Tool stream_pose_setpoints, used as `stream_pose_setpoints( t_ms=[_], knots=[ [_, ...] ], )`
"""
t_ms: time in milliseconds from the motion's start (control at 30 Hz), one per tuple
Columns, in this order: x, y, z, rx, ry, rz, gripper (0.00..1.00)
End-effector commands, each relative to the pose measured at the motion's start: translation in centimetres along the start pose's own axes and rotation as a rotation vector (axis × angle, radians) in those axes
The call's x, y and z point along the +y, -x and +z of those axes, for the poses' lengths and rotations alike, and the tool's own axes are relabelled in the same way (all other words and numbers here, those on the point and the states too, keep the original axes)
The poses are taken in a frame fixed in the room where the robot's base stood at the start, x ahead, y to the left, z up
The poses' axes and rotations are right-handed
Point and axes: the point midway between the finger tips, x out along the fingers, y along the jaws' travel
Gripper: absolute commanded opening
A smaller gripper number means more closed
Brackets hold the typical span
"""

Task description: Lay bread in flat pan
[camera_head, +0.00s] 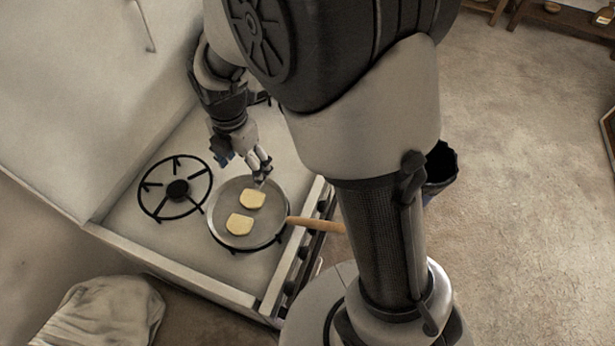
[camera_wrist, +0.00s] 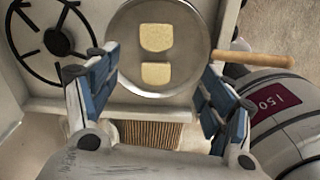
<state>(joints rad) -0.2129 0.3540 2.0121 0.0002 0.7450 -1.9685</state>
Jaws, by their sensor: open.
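Two slices of bread lie flat and apart in the flat pan (camera_head: 222,190), which sits on a stove burner with its wooden handle pointing right. One bread slice (camera_head: 252,199) is nearer my gripper (camera_head: 262,178), and the other bread slice (camera_head: 239,224) is nearer the stove's front left. In the wrist view the slices (camera_wrist: 156,38) and (camera_wrist: 156,73) lie inside the pan (camera_wrist: 196,60). My gripper (camera_wrist: 158,88) is open, with its blue-padded fingers wide apart and nothing between them. It is above the pan's edge, apart from the bread.
An empty burner (camera_head: 177,189) is left of the pan on the stove top (camera_head: 185,262). A covered pale cloth heap (camera_head: 105,312) stands at the lower left. A dark bin (camera_head: 440,165) is behind my arm. The floor at right is clear.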

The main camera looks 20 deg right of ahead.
Motion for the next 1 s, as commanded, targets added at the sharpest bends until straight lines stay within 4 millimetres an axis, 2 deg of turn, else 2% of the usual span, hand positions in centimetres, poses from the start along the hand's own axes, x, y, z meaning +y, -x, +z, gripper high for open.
stream_pose_setpoints(
  t_ms=[33,200,300,433,600,700,833,1000],
  knots=[
    [-0.8,2.1,0.2,-0.011,-0.104,0.027,0.75],
    [-5.5,8.5,0.3,-0.021,-0.607,0.118,0.75],
    [-8.7,11.5,-0.1,-0.009,-0.917,0.177,0.75],
    [-12.9,14.3,-1.1,0.028,-1.315,0.257,0.75],
    [-17.7,15.9,-2.6,0.108,-1.776,0.35,0.75],
    [-19.6,16.2,-3.3,0.154,-1.968,0.387,0.75],
    [-20.9,16.2,-3.9,0.194,-2.112,0.412,0.75],
    [-21.2,16.2,-4.0,0.206,-2.156,0.417,0.75]
  ],
)
